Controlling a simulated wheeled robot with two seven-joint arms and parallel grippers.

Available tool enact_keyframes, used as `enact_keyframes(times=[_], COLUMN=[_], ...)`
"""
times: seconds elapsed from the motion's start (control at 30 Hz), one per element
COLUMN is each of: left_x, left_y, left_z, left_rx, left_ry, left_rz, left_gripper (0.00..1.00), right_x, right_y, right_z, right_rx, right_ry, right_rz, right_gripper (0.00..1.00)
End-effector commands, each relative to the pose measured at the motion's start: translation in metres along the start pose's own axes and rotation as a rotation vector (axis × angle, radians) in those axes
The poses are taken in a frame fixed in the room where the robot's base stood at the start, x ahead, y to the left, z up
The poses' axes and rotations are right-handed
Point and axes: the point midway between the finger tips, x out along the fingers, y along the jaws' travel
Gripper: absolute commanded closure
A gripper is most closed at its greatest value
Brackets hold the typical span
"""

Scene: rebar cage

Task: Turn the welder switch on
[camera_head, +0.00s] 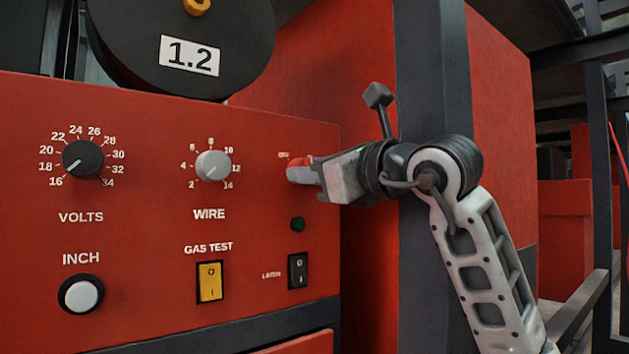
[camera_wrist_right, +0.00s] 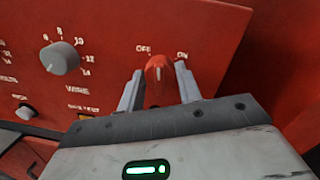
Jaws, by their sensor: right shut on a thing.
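The red welder switch knob (camera_wrist_right: 159,69) sits on the red front panel, with OFF printed at its upper left and ON at its upper right in the right wrist view. A pale line on the knob looks about upright in that view, between the two labels. In the head view the red switch (camera_head: 299,162) is partly hidden by my gripper. My right gripper (camera_head: 316,177) reaches it from the right; in the right wrist view its two fingers (camera_wrist_right: 159,84) are on either side of the knob, shut on it. My left gripper is out of view.
The red panel (camera_head: 130,235) also carries a VOLTS dial (camera_head: 82,160), a WIRE dial (camera_head: 213,166), a white INCH button (camera_head: 81,295), a yellow GAS TEST switch (camera_head: 209,282), a green lamp (camera_head: 298,224) and a black rocker switch (camera_head: 298,270). A dark post (camera_head: 432,70) stands behind my right arm.

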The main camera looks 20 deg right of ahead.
Motion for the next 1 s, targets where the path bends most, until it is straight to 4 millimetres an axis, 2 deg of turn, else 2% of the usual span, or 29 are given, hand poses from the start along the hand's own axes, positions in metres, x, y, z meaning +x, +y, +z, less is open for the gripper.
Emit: enact_keyframes(times=[0.6,1.0], left_x=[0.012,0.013], left_y=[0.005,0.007], left_z=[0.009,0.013], left_rx=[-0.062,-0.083], left_ry=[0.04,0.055], left_rz=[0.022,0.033], left_gripper=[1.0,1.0], right_x=[0.0,0.0], right_y=[0.002,0.002], right_z=[-0.004,-0.003], right_rx=[0.578,0.856], right_ry=[-0.031,-0.045], right_rz=[-0.047,-0.069], right_gripper=[0.88,0.88])
